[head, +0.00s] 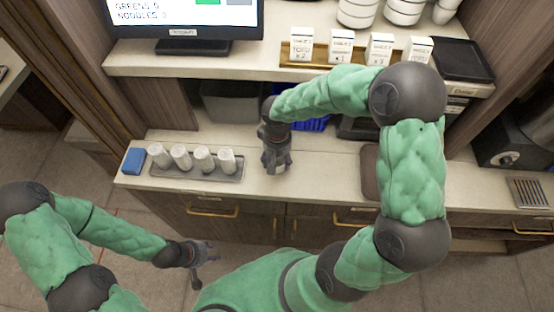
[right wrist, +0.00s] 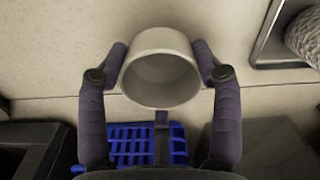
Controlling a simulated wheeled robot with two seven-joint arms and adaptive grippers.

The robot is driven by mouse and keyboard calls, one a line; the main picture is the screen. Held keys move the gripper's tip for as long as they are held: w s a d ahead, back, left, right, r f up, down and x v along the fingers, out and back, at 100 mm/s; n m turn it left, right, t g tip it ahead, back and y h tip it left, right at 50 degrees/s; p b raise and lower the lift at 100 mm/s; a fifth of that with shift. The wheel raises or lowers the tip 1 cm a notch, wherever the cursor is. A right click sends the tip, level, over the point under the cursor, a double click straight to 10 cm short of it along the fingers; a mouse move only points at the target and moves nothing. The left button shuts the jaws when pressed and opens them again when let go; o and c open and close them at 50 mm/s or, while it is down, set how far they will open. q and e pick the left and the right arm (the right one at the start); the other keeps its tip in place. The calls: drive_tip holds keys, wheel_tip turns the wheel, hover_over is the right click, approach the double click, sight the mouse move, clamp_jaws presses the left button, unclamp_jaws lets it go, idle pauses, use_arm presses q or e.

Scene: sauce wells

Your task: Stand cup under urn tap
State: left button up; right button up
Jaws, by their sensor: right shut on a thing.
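A pale grey cup (right wrist: 161,70) sits between the two fingers of my right gripper (right wrist: 160,62) in the right wrist view, its open mouth facing the camera. The fingers touch it on both sides. In the head view my right gripper (head: 275,160) is over the counter, just right of the tray, and hides the cup there. My left gripper (head: 205,262) is low in front of the counter, empty, with its fingers apart. A dark machine (head: 512,130) at the right edge may be the urn; it is cut off and I cannot make out a tap.
A grey tray (head: 170,174) holds several white rolls, with a blue block (head: 134,161) on its left. A metal grille (head: 530,192) lies on the counter at the far right. A brown board (head: 370,180) lies nearer the middle. A shelf with labelled boxes (head: 341,46) overhangs behind.

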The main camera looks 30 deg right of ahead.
drive_tip(key=shift+f, duration=0.2)
drive_tip(key=shift+f, duration=0.15)
drive_tip(key=o, duration=1.3)
drive_tip(key=shift+c, duration=0.2)
